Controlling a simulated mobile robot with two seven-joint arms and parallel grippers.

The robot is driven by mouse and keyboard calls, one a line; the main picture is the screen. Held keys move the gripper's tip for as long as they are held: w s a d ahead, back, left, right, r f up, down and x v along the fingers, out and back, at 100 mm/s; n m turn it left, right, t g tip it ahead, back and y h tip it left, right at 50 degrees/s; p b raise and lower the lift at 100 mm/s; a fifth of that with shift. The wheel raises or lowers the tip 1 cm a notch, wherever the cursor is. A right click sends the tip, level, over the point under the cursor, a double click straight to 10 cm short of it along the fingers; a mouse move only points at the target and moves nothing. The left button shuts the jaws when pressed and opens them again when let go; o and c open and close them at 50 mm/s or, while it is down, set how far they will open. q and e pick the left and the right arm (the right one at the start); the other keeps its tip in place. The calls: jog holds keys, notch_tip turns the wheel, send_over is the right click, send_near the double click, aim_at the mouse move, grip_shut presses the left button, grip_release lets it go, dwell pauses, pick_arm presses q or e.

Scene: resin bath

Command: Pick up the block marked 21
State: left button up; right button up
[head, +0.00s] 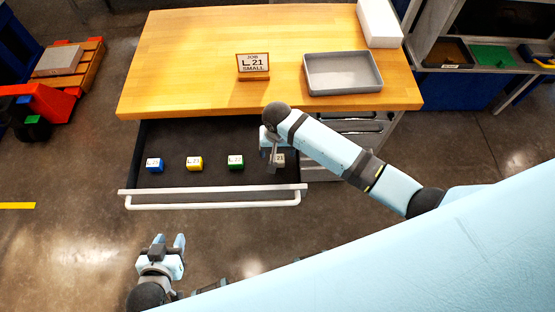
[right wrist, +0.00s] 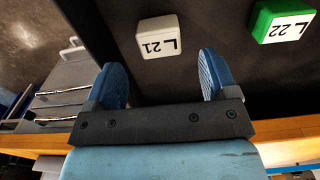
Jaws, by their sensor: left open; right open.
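The block marked L 21 (right wrist: 160,38) is pale with a white top, its label upside down in the right wrist view. It sits on the dark drawer floor. In the head view the block (head: 279,160) is partly hidden by my right gripper (head: 271,156), which is above the open drawer. In the right wrist view my right gripper (right wrist: 164,80) is open and empty, and the block appears just beyond the gap between its fingertips. My left gripper (head: 170,242) is open and empty over the floor in front of the drawer.
The open drawer (head: 215,193) also holds a green block marked 22 (head: 236,162), a yellow block (head: 194,163) and a blue block (head: 154,165). On the wooden bench (head: 200,60) stand a sign reading JOB L 21 SMALL (head: 253,66), a grey tray (head: 343,91) and a white box (head: 379,22).

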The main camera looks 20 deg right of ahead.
aim_at(278, 158)
jog(key=f, duration=0.5)
jog(key=shift+s+f, duration=0.2)
jog(key=shift+s, duration=0.05)
jog(key=c, duration=1)
jog(key=shift+r, duration=0.15)
